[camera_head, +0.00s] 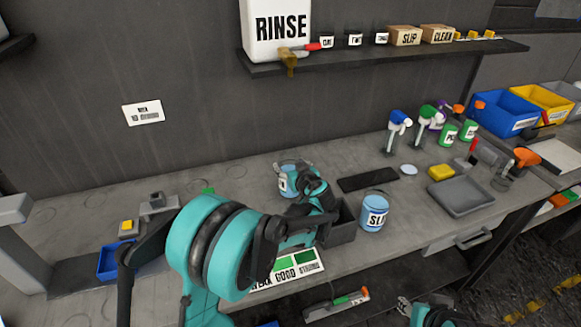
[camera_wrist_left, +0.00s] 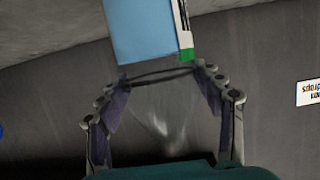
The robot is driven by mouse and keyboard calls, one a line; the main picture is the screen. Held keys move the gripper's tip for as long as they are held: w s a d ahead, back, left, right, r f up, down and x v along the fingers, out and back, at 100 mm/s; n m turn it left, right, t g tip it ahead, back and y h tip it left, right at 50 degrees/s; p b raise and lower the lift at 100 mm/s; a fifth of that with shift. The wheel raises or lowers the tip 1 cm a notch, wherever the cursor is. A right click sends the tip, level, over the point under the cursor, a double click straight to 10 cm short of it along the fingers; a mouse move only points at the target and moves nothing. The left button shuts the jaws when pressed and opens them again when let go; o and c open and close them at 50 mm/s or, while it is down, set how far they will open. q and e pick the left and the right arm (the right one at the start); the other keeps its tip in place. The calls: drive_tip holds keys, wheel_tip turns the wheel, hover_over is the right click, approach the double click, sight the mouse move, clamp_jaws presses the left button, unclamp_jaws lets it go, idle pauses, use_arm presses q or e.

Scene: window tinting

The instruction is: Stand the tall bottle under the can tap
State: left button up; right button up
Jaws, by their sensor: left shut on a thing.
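The white can marked RINSE (camera_head: 283,28) stands on the wall shelf. Its brownish tap (camera_head: 288,60) hangs over the shelf's front edge, beside a red part. My left gripper (camera_head: 300,183) is shut on a clear bottle with blue contents and a white label (camera_head: 285,181), seemingly the tall bottle. The gripper partly hides it, below the tap and over the bench. In the left wrist view, the blue part (camera_wrist_left: 145,30) shows at the top and clear material sits between the fingers (camera_wrist_left: 160,100). A bit of my right arm shows at the bottom right; its jaws are unclear.
A blue SLI container (camera_head: 375,214) stands right of my left gripper, near a dark mat (camera_head: 367,179). Spray bottles (camera_head: 398,130), a grey tray (camera_head: 461,197) and a yellow sponge (camera_head: 440,173) are farther right. The bench's back left is mostly clear.

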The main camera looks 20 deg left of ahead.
use_arm(q)
drive_tip(key=shift+f, duration=0.2)
drive_tip(key=o, duration=1.4)
drive_tip(key=shift+r, duration=0.1)
